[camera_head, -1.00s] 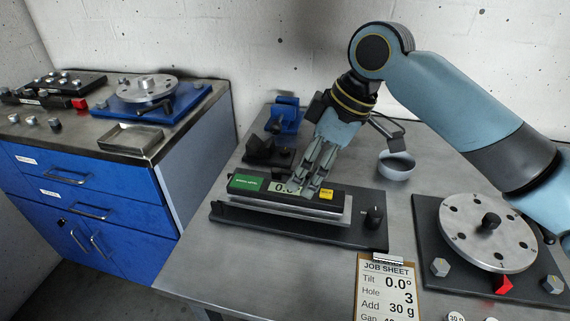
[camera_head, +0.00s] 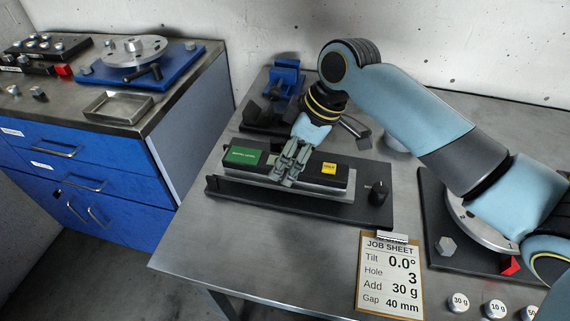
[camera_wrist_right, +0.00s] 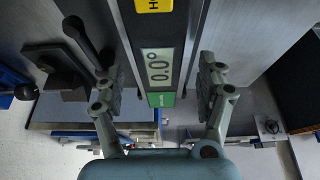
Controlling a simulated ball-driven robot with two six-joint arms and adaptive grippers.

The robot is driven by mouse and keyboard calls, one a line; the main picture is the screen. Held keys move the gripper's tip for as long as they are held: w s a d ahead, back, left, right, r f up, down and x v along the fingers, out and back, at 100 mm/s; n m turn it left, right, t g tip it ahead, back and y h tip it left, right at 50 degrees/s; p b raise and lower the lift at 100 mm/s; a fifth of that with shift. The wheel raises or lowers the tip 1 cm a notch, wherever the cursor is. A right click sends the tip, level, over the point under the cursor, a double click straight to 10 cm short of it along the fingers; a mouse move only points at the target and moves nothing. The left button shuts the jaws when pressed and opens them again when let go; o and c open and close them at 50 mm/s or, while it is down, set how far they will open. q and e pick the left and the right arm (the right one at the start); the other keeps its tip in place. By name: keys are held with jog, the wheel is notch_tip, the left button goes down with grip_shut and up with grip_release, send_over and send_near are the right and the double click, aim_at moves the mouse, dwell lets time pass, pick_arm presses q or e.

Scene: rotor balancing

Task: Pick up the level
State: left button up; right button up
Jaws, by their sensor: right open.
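The level (camera_head: 320,171) is a dark bar with a green label at its left end and a yellow label towards its right end. It lies on a grey bar of a black base plate (camera_head: 230,190) with a black knob. In the right wrist view the level (camera_wrist_right: 163,45) runs between the two open fingers of the gripper (camera_wrist_right: 163,88), with a gap on each side. Its display there reads 0.0°. My left gripper is not in view.
A job sheet (camera_head: 390,275) lies in front, reading tilt 0.0°, hole 3, add 30 g, gap 40 mm. White-topped weights (camera_head: 459,302) are at the front right. A rotor disc (camera_head: 463,222) sits partly behind my arm. A blue vise (camera_head: 285,82) stands behind the level.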

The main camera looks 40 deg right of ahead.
jog(key=shift+w+a+f, duration=0.15)
jog(key=shift+w+f, duration=0.1)
jog(key=shift+f, duration=0.4)
grip_shut()
